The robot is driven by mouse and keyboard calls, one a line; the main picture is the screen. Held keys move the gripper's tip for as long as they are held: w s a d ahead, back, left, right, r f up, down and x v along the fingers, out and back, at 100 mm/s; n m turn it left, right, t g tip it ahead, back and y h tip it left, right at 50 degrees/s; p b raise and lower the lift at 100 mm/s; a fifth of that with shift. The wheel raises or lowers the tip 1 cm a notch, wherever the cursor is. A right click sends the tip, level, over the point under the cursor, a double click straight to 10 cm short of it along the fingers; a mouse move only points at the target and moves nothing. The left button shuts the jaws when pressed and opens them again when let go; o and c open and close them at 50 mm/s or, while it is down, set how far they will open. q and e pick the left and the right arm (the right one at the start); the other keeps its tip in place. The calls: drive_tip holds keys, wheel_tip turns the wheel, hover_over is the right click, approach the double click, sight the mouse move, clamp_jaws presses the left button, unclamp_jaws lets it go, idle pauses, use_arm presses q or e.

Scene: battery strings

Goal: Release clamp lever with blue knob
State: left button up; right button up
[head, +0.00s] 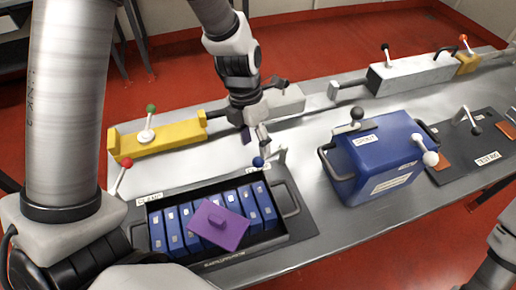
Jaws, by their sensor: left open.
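The clamp lever's blue knob (258,162) stands at the far right corner of a black tray (285,235). My left gripper (258,143) is open and points down just above the blue knob. A small gap seems to lie between the fingertips and the knob, but contact is hard to judge. The lever's shaft is mostly hidden. A second lever with a red knob (126,163) stands at the tray's left corner. Blue battery cells (172,228) fill the tray, with a purple block (220,224) lying tilted on top of them. My right gripper is outside the view.
A yellow fixture (160,138) with a green-knobbed lever (150,112) is behind the tray. A blue box (372,158) with black handles stands to the right. A white fixture (410,72) is at the back right. The grey tabletop (300,165) is clear between tray and box.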

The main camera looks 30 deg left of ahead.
sight(257, 158)
use_arm(q)
drive_tip(key=f, duration=0.2)
drive_tip(key=d+f, duration=0.1)
drive_tip(key=shift+s+f+b, duration=0.3)
drive_tip(key=shift+s+b, duration=0.05)
drive_tip(key=shift+s, duration=0.05)
drive_tip(key=shift+w+a+f, duration=0.1)
drive_tip(key=shift+w+f, duration=0.1)
drive_tip(key=shift+f, duration=0.35)
drive_tip(key=shift+w+a+f, duration=0.1)
drive_tip(key=shift+w+f, duration=0.1)
drive_tip(key=shift+f, duration=0.35)
drive_tip(key=shift+s+d+r, duration=0.2)
drive_tip(key=shift+s, duration=0.1)
drive_tip(key=shift+c, duration=0.7)
drive_tip(key=shift+w+a, duration=0.1)
clamp_jaws()
